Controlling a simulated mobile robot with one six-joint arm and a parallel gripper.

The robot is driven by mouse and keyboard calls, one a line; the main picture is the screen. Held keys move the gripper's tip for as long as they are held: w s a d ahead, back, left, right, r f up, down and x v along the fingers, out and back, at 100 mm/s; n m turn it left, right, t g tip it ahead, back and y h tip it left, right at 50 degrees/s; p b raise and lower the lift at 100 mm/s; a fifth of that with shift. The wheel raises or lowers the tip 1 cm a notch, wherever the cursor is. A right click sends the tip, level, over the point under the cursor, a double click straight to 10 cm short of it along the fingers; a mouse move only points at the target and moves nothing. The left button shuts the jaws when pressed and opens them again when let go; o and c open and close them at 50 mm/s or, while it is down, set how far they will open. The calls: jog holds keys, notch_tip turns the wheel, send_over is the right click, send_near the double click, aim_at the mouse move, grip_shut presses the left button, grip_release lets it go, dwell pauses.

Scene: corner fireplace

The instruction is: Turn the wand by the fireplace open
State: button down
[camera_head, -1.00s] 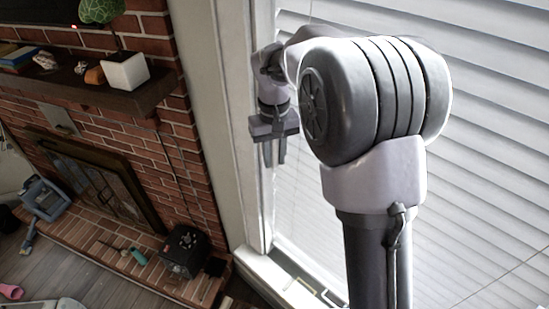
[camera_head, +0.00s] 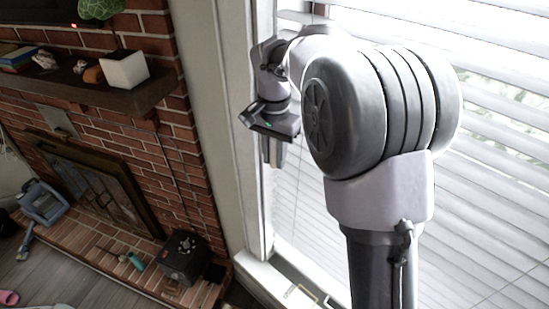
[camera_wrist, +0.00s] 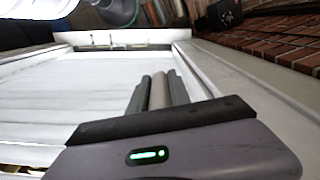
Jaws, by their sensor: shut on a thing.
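The window blind (camera_head: 492,130) fills the right side of the head view. Its slats are tilted partly open, with bright light and some greenery showing between the upper ones. My gripper (camera_head: 273,158) is by the left edge of the window, beside the fireplace wall, fingers pointing down. In the wrist view, my gripper (camera_wrist: 159,82) is shut on a pale, slim rod, the wand (camera_wrist: 158,92), which lies between the two dark fingers. In the head view, the wand at the fingers is too small or hidden to make out. My arm covers much of the blind.
The brick fireplace (camera_head: 100,190) stands at the left, with a mantel shelf (camera_head: 95,98) holding a white planter (camera_head: 125,70). A black box (camera_head: 185,256) sits on the hearth. The white window frame (camera_head: 257,200) runs close beside my gripper.

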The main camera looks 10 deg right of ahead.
jog(key=shift+m, duration=0.7)
jog(key=c, duration=1.2)
grip_release()
jog(key=shift+d, duration=0.1)
notch_tip(320, 180, up, 17)
jog(key=p, duration=0.3)
jog(key=shift+r, duration=0.2)
